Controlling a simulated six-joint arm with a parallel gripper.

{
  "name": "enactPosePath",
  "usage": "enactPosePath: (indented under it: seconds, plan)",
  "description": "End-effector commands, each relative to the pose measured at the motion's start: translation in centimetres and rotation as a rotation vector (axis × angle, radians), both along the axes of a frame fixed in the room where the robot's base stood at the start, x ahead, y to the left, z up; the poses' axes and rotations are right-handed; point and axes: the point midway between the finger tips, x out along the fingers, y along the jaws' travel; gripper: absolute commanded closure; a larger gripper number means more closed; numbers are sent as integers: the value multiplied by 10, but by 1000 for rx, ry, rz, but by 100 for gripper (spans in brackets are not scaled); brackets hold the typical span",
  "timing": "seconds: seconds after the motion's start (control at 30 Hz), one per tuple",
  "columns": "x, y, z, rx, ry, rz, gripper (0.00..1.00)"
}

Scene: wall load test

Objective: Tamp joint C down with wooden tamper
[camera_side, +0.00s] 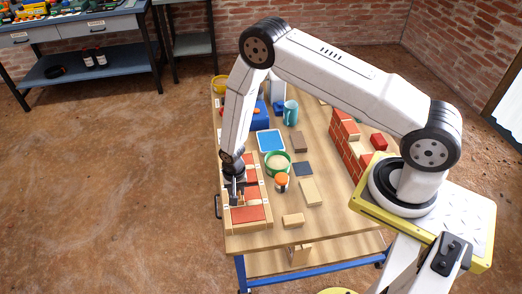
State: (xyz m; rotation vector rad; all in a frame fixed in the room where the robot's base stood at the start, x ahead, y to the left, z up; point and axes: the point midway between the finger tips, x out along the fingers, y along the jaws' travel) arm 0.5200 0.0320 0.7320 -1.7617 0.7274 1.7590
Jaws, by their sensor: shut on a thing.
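My gripper (235,186) points down over the left end of the workbench, above a wooden frame (264,193) holding red bricks (247,214) with pale joints between them. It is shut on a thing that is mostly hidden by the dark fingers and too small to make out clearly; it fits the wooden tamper. I cannot tell whether its lower end touches a joint. No letters are readable, so I cannot tell which joint is C.
A green bowl of sand-coloured material (278,163) and an orange-topped item (281,181) stand close to the right. Wooden blocks (310,192), a dark square (303,168), a blue tray (270,141), a jug (291,112) and a small brick wall (350,145) share the workbench (335,219).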

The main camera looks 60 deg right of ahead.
Motion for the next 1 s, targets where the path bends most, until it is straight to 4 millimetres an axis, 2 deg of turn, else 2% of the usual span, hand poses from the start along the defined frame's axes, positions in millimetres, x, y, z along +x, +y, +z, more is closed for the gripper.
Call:
enactPosePath:
  seconds: [0.63, 1.0]
  plan:
    - [0, 0, 37, 0, 0, 0, 100]
    - [0, 0, 41, 0, 1, 0, 100]
